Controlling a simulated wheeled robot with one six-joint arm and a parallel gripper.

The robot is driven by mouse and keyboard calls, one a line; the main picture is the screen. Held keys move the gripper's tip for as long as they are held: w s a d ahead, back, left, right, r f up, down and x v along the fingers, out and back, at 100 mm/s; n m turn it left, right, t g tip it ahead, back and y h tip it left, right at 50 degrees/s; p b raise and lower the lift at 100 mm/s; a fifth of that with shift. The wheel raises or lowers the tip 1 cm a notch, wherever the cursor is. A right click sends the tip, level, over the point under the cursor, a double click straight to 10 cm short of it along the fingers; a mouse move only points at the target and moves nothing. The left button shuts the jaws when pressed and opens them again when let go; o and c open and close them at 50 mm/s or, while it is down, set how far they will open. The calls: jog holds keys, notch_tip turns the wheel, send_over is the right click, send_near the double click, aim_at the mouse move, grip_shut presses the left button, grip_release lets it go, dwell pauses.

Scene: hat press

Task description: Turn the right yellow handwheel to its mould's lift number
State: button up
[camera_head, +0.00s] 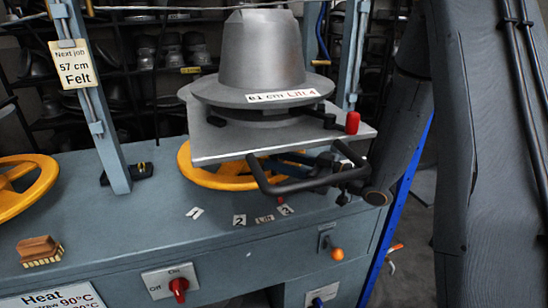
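The right yellow handwheel (204,178) lies flat on the bench under a grey plate, which hides its upper part. The grey hat-shaped mould (262,50) stands on the plate (225,145); its label (283,96) reads "61 cm Lift 4", the first digit unclear. Number tags lie in front of the wheel: a "2" (239,220), "Lift" (264,219), a "3" (285,210), and one unreadable tag (194,212). My gripper (288,164) appears at the wheel's right side, largely hidden behind the plate and its black handle. I cannot tell its opening or whether it touches the rim.
The plate's black loop handle (310,184) and a red-capped lever (352,122) stick out near my arm. A second yellow handwheel (22,184) is at far left. A brush (40,251) lies on the bench. A hanging tag (72,66) reads "Next job 57 cm Felt".

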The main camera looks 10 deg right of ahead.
jog(key=shift+x, duration=1.05)
grip_shut()
